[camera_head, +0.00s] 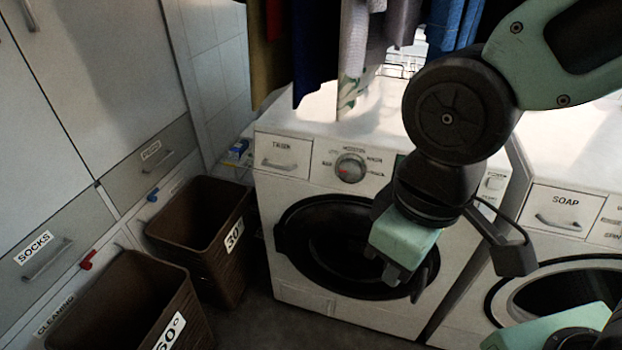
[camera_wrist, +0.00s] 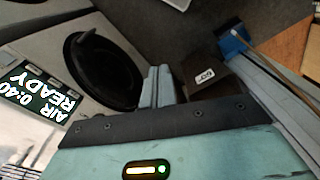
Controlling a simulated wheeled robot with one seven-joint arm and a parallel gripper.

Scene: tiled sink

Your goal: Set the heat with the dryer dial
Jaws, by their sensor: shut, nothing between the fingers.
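Printed labels surround the dial. My gripper (camera_head: 396,280) is shut and empty, in front of the dryer's round dark door (camera_head: 320,240), below and right of the dial. In the wrist view, my closed fingers (camera_wrist: 158,84) point toward the floor and the baskets. A display (camera_wrist: 38,98) there reads "AIR 0:40 READY". I cannot make out the dial in the wrist view. My arm hides the panel's right part in the head view.
A second machine with a SOAP drawer (camera_head: 562,210) stands at right. Brown baskets marked 30 (camera_head: 205,235) and 60 (camera_head: 130,300) stand on the left by drawers. Clothes (camera_head: 300,45) hang above the dryer. Some floor between baskets and dryer is clear.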

